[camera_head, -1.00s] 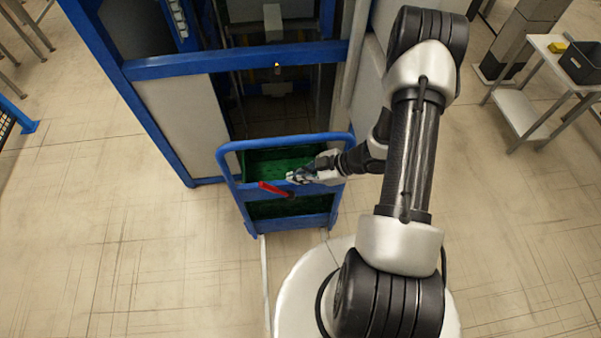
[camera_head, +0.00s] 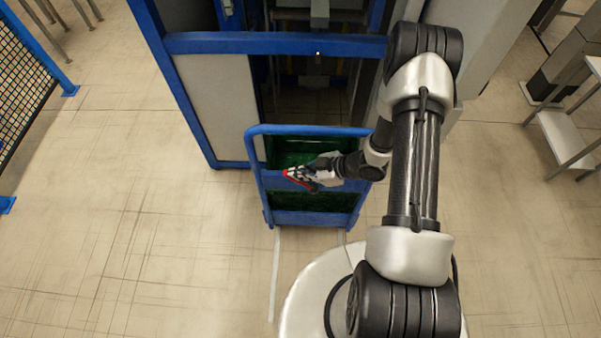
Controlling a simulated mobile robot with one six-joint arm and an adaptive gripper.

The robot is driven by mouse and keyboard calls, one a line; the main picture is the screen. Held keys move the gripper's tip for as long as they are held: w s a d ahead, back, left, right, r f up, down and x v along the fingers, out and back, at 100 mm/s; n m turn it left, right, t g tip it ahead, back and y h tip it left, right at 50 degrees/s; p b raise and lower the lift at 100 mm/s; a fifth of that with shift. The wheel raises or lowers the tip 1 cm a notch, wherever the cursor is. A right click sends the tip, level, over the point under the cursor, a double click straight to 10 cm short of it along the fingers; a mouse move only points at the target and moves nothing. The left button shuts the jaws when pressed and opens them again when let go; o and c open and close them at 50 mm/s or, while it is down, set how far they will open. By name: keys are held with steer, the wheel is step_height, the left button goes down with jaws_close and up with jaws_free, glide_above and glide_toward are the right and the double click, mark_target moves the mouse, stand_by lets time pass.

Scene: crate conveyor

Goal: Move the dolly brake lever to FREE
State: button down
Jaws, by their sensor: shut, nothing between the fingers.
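The blue dolly (camera_head: 262,200) stands upright in front of the blue-framed machine, with green crates (camera_head: 288,152) behind its rails. The red brake lever (camera_head: 311,186) is on its near side, sloping up to the left. My gripper (camera_head: 294,174) reaches in from the right, is shut and empty, and lies over the lever. It partly covers the lever, and I cannot tell whether they touch. No FREE marking is readable.
The blue-framed machine (camera_head: 285,44) stands close behind the dolly. A mesh fence (camera_head: 22,88) is at the left and a metal side table (camera_head: 565,135) at the right. The floor (camera_head: 130,240) left of the dolly is clear.

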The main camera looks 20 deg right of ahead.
mark_target(284, 178)
steer(key=shift+a, duration=0.1)
steer(key=shift+w+a+f+g+h+p, duration=0.15)
steer(key=shift+a+f+h+p, duration=0.05)
steer(key=shift+a+h, duration=0.3)
steer(key=shift+w+a+f+g+h+p, duration=0.15)
steer(key=shift+a+f+h+p, duration=0.05)
steer(key=shift+a+h, duration=0.25)
steer(key=shift+w+a+f+h, duration=0.2)
steer(key=shift+a+f+h, duration=0.25)
steer(key=shift+a, duration=0.2)
steer(key=shift+w+a+f+n+g+h+b, duration=0.15)
steer(key=shift+a+f+g+h+b, duration=0.1)
steer(key=shift+a+f+g+h, duration=0.15)
steer(key=shift+w+a+f+n+g+h+b, duration=0.1)
steer(key=shift+a+f+n+g+h+b, duration=0.15)
steer(key=shift+f+h, duration=0.2)
steer(key=shift+w+a+f, duration=0.1)
steer(key=shift+a+f, duration=0.3)
steer(key=shift+f, duration=0.05)
steer(key=shift+b, duration=0.3)
